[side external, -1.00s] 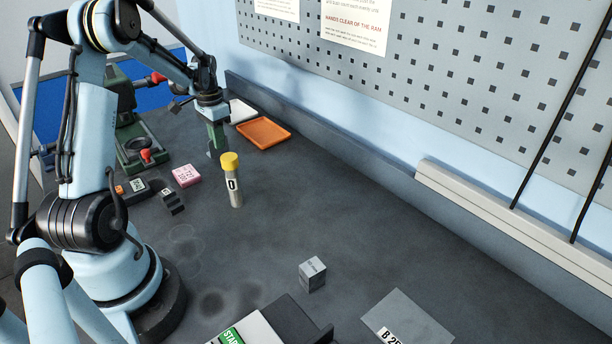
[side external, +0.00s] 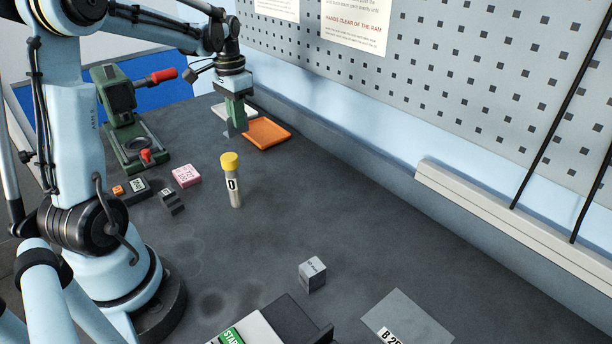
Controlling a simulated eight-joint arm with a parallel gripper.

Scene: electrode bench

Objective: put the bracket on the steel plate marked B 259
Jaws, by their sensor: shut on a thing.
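My gripper (side external: 233,127) is at the back of the bench, above the dark surface beside the orange tray. It is shut on a small grey piece (side external: 229,132) that looks like the bracket; the jaws hide much of it, so its full shape is unclear. The flat grey steel plate (side external: 408,312) lies at the bottom right, far from my gripper. Its white label reads "B 25" and is cut off by the picture's lower edge. The visible part of the plate is bare.
A yellow-capped cylinder (side external: 233,182) stands mid-bench, and a grey cube (side external: 312,273) sits left of the plate. An orange tray (side external: 266,133), green press (side external: 128,145), pink block (side external: 186,175) and dark stepped block (side external: 172,202) are farther back. Bench between cylinder and cube is clear.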

